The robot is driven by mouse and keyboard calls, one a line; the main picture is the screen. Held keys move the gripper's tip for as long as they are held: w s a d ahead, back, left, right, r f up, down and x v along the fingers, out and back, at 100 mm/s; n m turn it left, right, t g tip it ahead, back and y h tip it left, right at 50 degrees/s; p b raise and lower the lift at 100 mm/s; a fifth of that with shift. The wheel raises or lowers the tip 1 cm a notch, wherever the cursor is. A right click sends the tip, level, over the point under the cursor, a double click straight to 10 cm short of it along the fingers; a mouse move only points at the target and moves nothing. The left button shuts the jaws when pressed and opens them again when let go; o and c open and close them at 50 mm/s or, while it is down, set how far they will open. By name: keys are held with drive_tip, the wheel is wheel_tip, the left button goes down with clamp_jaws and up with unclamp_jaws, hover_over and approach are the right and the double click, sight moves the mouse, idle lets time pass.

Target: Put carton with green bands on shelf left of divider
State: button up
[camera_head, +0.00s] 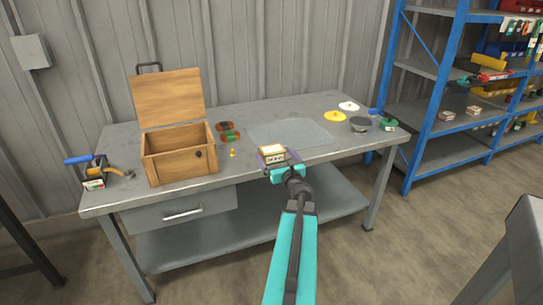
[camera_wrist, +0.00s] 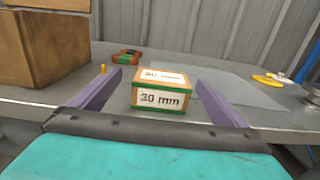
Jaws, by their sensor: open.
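The carton with green bands (camera_wrist: 160,98) stands upright on the workbench near its front edge, labelled "30 mm". It also shows small in the head view (camera_head: 272,150). My gripper (camera_head: 274,158) is open, and in the wrist view its two purple fingers reach along either side of the carton, with visible gaps. The blue-framed shelf unit (camera_head: 440,153) stands at the right in the head view. Two small cartons (camera_head: 446,116) (camera_head: 473,111) sit on its middle board. I cannot make out a divider clearly.
On the grey workbench (camera_head: 110,152) stand an open wooden box (camera_head: 180,160), red-green parts (camera_head: 228,132), a yellow disc (camera_head: 335,116), a white disc (camera_head: 349,106) and a dark round dish (camera_head: 360,125). A clear sheet (camera_head: 290,132) lies mid-bench. Floor is free between bench and shelf.

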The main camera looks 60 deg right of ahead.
sight(272, 149)
drive_tip(key=shift+d+x, duration=0.2)
drive_tip(key=shift+x, duration=1.25)
drive_tip(key=shift+p+x, duration=0.3)
drive_tip(key=shift+x, duration=0.7)
drive_tip(key=shift+d+f, duration=0.1)
drive_tip(key=shift+f, duration=0.05)
drive_tip(key=c, duration=1.4)
